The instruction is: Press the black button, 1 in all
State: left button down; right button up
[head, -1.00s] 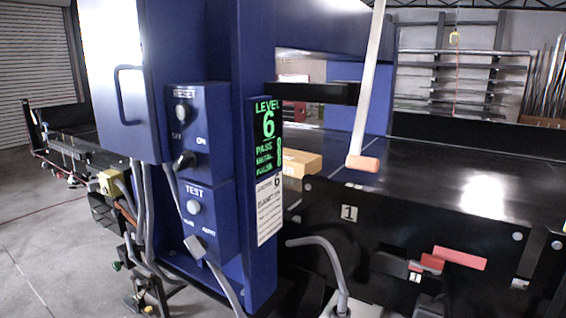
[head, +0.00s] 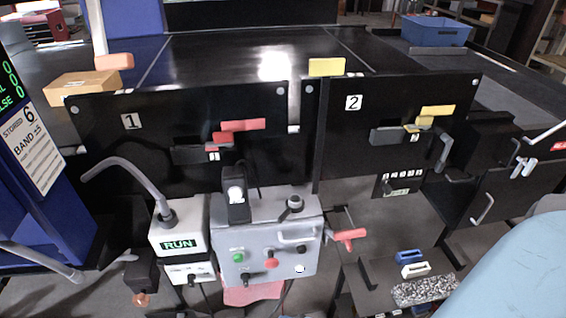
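A grey control box (head: 262,240) stands low in front of the conveyor. Its sloped face carries a green button (head: 238,256), a red button (head: 271,263), a small white round part (head: 299,268) and a small dark round part (head: 301,249) that looks like a black button. A grey handle (head: 297,235) runs across the face just above the dark part. A black knob (head: 295,203) stands on top of the box. Neither of my grippers is in view.
A box with a green RUN display (head: 178,244) and a grey cable stands left of the control box. A red handle (head: 349,236) sticks out on its right. Black conveyor panels marked 1 (head: 130,121) and 2 (head: 353,103) rise behind. A pale blue rounded shape fills the lower right.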

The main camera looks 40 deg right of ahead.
aim_at(302, 249)
jog(key=z, duration=0.95)
